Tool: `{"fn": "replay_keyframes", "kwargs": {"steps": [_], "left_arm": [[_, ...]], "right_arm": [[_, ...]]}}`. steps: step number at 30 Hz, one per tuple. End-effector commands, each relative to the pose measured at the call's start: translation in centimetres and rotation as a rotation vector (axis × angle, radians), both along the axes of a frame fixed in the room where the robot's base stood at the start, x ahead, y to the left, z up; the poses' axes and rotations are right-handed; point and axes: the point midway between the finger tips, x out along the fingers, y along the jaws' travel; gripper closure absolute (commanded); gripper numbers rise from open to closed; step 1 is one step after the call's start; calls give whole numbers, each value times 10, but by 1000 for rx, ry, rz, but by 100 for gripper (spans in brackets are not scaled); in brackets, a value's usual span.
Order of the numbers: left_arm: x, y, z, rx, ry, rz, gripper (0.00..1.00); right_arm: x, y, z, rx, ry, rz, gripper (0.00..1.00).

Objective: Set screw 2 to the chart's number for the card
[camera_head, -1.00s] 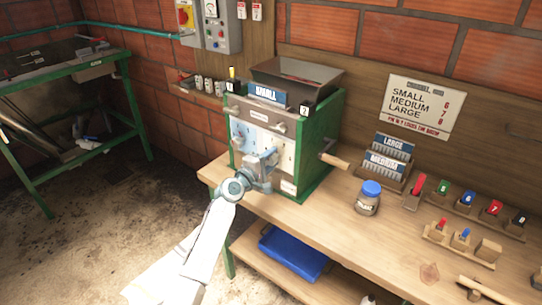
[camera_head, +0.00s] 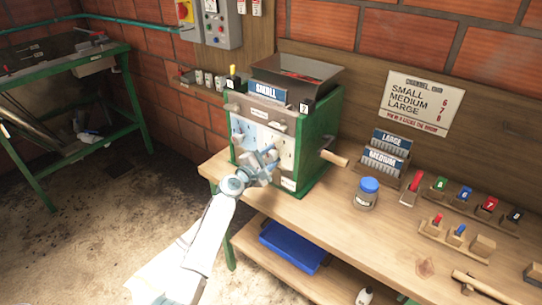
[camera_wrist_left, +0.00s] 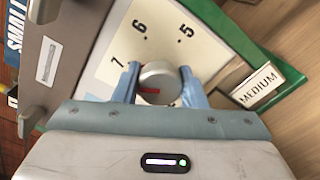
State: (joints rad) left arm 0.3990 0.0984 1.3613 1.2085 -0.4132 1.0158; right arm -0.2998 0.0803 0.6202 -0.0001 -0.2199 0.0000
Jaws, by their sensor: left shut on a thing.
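My left gripper (camera_head: 266,160) is at the front of the green machine (camera_head: 318,140). In the left wrist view its blue fingers are shut on a round grey knob (camera_wrist_left: 158,82), one finger on each side. The knob's red mark shows at its left, roughly toward the 7 side. The white dial plate (camera_wrist_left: 112,82) shows 5, 6 and 7; the rest is hidden. A blue SMALL card (camera_head: 267,93) stands on the machine. The tag (camera_head: 304,107) above this side appears to read 2. The wall chart (camera_head: 426,102) lists SMALL 6, MEDIUM 7, LARGE 8. My right gripper is not in view.
A wooden handle (camera_head: 334,158) sticks out right of the machine. A card rack (camera_head: 375,172), a blue-lidded jar (camera_head: 367,192) and coloured numbered blocks stand on the bench (camera_head: 340,222). A blue crate (camera_head: 293,247) is on the shelf below.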

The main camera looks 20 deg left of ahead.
Motion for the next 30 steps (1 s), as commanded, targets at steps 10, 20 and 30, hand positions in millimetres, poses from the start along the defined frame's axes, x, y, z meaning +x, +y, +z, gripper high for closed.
{"fn": "replay_keyframes", "kwargs": {"steps": [10, 20, 30], "left_arm": [[0, 0, 0, 1, 0, 1, 40], [-2, 1, -1, 3, -1, 1, 40], [-55, 20, -3, 7, -1, 0, 40]], "right_arm": [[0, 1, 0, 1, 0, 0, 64], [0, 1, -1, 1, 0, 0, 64], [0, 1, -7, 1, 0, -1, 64]]}}
